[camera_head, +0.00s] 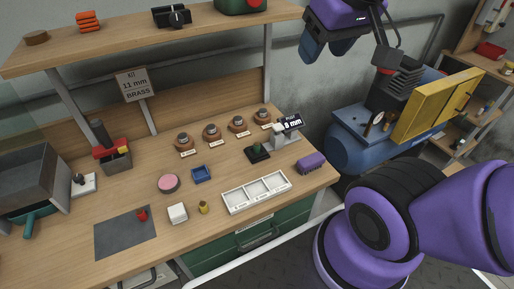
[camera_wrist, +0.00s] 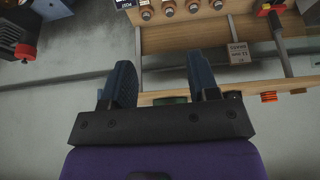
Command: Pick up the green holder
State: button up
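My gripper (camera_head: 328,47) is raised above and beyond the bench's right end, well apart from the piece. In the wrist view my gripper (camera_wrist: 161,82) has its two dark blue fingers wide apart with nothing between them. The green piece cannot be made out in the wrist view.
A blue compressor (camera_head: 352,153) stands right.

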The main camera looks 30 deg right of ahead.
jog(key=w+f+g, duration=0.1)
jog(key=w+f, duration=0.4)
jog(key=w, duration=0.3)
jog(key=n+g, duration=0.3)
jog(key=g, duration=0.1)
send_over(257, 143)
notch_tip(257, 143, down, 24)
jog(key=shift+f, duration=5.85)
grip_shut()
